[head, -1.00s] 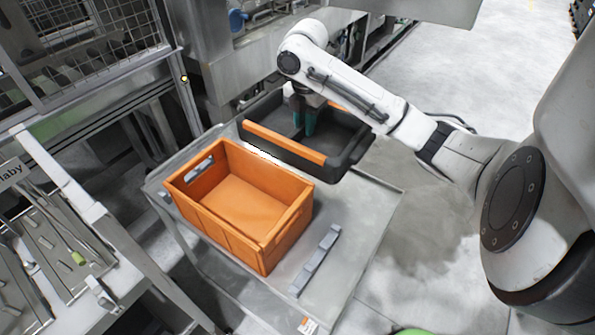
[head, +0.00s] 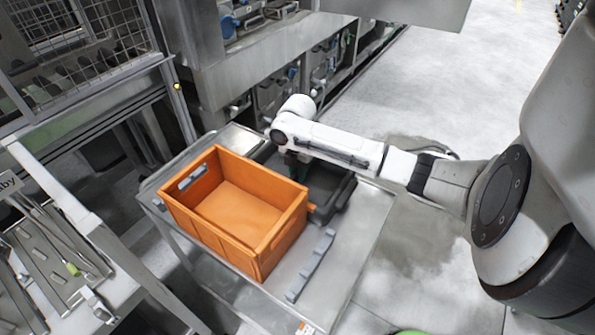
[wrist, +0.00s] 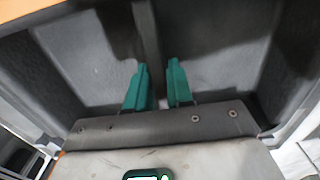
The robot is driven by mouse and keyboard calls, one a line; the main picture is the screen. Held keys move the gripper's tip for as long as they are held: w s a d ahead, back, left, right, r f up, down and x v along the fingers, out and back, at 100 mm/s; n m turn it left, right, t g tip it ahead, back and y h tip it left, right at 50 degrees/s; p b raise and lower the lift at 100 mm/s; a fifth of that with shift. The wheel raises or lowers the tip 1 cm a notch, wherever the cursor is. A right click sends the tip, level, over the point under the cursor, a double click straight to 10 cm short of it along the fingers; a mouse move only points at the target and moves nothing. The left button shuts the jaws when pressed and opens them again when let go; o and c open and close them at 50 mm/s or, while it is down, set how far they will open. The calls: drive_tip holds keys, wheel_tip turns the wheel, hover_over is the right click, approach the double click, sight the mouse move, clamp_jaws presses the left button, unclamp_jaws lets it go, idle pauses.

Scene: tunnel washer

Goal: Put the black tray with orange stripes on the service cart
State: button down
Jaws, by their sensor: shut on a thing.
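The black tray with orange stripes (head: 338,190) is at the back right of the service cart (head: 345,262), behind the orange crate. The crate and my arm hide much of it in the head view; only a small piece of orange shows. I cannot tell whether its base touches the cart top. My gripper (head: 298,172) reaches down inside the tray. In the wrist view, the green fingers of my gripper (wrist: 158,86) are on either side of the dark divider of the tray (wrist: 147,35), shut on it.
An orange crate (head: 278,247) stands on the left of the cart, right against the tray in the picture. A grey bar (head: 311,266) lies on the cart's front right. Machinery (head: 185,75) stands behind and left. Open floor (head: 430,90) lies at the right.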

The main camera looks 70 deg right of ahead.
drive_tip(key=shift+f, duration=0.15)
drive_tip(key=c, duration=1)
unclamp_jaws()
wheel_tip(320, 180, up, 12)
drive_tip(key=shift+b, duration=0.3)
